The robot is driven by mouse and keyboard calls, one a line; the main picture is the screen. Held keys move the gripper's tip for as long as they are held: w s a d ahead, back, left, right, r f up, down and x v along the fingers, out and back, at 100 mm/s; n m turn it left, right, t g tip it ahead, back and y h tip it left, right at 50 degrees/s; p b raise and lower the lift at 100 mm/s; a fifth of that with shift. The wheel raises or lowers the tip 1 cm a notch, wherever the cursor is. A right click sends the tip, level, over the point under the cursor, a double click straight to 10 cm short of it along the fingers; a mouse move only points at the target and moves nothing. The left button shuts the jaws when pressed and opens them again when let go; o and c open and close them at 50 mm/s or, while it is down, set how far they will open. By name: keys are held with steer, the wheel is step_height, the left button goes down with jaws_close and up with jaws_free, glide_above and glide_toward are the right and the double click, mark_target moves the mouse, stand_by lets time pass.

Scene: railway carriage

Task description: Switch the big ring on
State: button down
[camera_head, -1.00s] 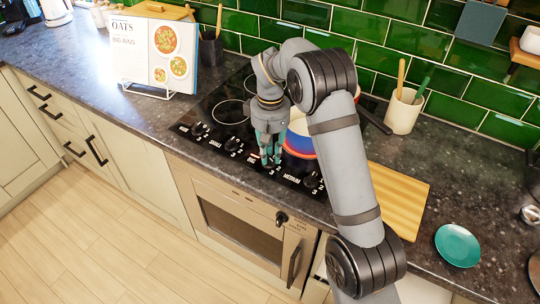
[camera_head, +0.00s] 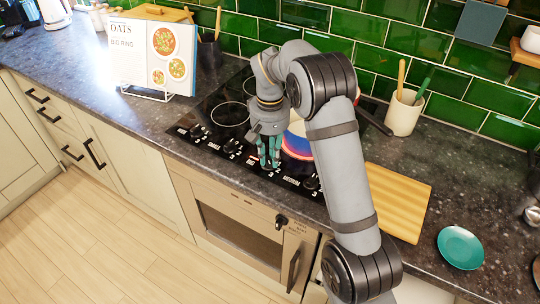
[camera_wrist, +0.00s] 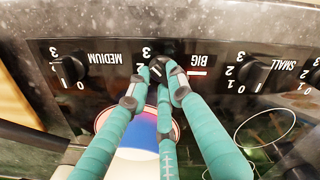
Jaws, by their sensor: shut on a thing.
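The hob's control panel (camera_wrist: 110,88) has a row of black knobs with printed labels. The knob by the label BIG (camera_wrist: 157,66) is between the fingertips of my gripper (camera_wrist: 160,80), which is shut on it. Its pointer is mostly covered, so I cannot tell its setting. In the head view my gripper (camera_head: 269,162) points down at the front of the black hob (camera_head: 205,112). A pot with blue, red and white colours (camera_head: 298,143) stands on the hob just behind my gripper, partly hidden by my arm; it also shows between the fingers in the wrist view (camera_wrist: 140,135).
The medium knob (camera_wrist: 70,68) and small knob (camera_wrist: 255,72) flank the held one. A recipe book (camera_head: 155,55) stands left on the counter. A wooden board (camera_head: 398,200), teal plate (camera_head: 460,247) and utensil pot (camera_head: 403,112) are at the right.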

mark_target(270, 159)
steer(key=c, duration=1.7)
jaws_free()
steer(key=shift+o, duration=0.8)
step_height(270, 159, up, 12)
steer(key=shift+f, duration=0.15)
step_height(270, 159, down, 11)
steer(key=shift+s+r, duration=0.1)
steer(key=shift+r, duration=0.05)
steer(key=shift+f, duration=0.55)
